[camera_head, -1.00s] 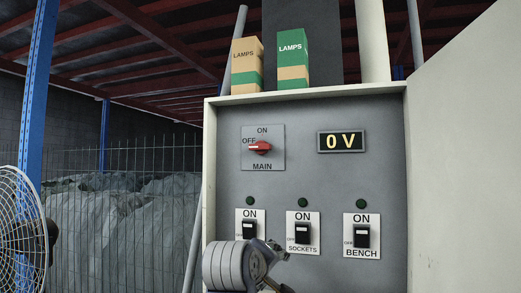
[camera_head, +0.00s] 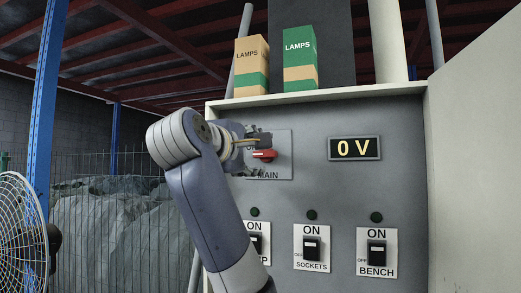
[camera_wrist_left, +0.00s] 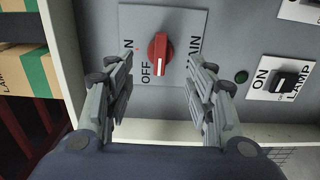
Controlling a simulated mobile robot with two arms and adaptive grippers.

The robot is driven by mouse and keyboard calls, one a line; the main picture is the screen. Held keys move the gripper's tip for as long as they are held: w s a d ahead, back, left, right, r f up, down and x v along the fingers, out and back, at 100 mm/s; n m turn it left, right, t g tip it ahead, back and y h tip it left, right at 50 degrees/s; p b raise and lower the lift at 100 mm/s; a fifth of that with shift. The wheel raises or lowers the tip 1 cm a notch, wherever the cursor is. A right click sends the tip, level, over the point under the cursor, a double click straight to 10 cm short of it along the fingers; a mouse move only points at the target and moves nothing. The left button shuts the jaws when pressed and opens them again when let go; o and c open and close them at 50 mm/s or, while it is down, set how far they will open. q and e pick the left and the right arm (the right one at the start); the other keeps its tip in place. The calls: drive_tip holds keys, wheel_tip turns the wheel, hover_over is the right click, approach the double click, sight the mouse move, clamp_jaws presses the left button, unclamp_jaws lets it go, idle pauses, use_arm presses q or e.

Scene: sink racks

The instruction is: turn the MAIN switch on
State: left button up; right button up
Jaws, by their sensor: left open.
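The MAIN switch is a red rotary knob (camera_head: 264,156) on a grey plate (camera_head: 284,150) at the panel's upper left. In the left wrist view the knob (camera_wrist_left: 160,54) has its white line pointing at the OFF label. My left gripper (camera_head: 257,148) is at the plate in the head view and covers part of its labels. In the left wrist view its open fingers (camera_wrist_left: 163,66) stand on either side of the knob, with gaps to it. I cannot tell how far the fingertips are from the panel. My right gripper is not in view.
A display (camera_head: 355,148) reads 0 V. Black switches for SOCKETS (camera_head: 311,249), BENCH (camera_head: 376,252) and LAMP (camera_wrist_left: 287,82) sit below, with dark indicators above them. Two lamp boxes (camera_head: 300,60) stand on the cabinet top. The open cabinet door (camera_head: 475,170) is at the right.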

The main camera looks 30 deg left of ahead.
sight(261, 155)
use_arm(q)
drive_tip(key=p+x, duration=0.1)
drive_tip(key=x, duration=0.4)
drive_tip(key=shift+w+a, duration=0.15)
drive_tip(key=shift+w, duration=0.15)
drive_tip(key=c, duration=1)
